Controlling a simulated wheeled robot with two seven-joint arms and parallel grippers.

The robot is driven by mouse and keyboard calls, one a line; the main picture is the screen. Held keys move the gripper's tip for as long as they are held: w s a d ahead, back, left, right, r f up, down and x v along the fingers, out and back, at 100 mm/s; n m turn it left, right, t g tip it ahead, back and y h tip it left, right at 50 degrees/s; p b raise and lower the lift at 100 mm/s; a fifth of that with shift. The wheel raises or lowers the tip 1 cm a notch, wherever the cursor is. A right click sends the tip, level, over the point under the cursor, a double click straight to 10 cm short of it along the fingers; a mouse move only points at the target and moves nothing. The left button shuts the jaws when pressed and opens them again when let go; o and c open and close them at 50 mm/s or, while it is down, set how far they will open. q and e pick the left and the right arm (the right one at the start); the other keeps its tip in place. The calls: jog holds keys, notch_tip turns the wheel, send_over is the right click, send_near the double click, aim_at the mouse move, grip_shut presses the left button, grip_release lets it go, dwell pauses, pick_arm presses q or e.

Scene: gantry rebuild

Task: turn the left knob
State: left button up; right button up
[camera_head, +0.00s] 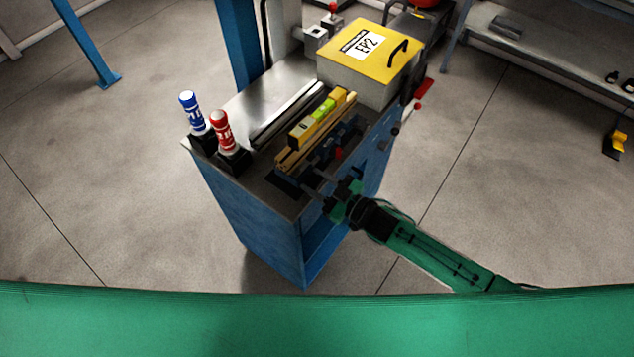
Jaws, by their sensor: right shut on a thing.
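A blue cabinet (247,212) with a metal top stands in the middle of the head view. My right gripper (312,187) is at its front right top corner, with its arm coming in from the lower right. Its jaws are shut on a small dark part at the cabinet edge. That part is mostly hidden, and I cannot tell whether it is the left knob. A round black knob (395,131) shows on the cabinet's right side, with another dark round part (382,146) just below it. My left gripper is not in view.
A yellow spirit level (303,133) lies mid-top. A yellow-lidded box (340,72) stands behind. A shelf (540,50) is at the right.

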jog(key=shift+n, duration=0.5)
jog(key=o, duration=1)
jog(key=shift+s+d+f, duration=0.1)
jog(key=shift+s+d, duration=0.1)
jog(key=shift+d, duration=0.05)
jog(key=shift+b+v, duration=2.1)
jog(key=shift+v, duration=4.5)
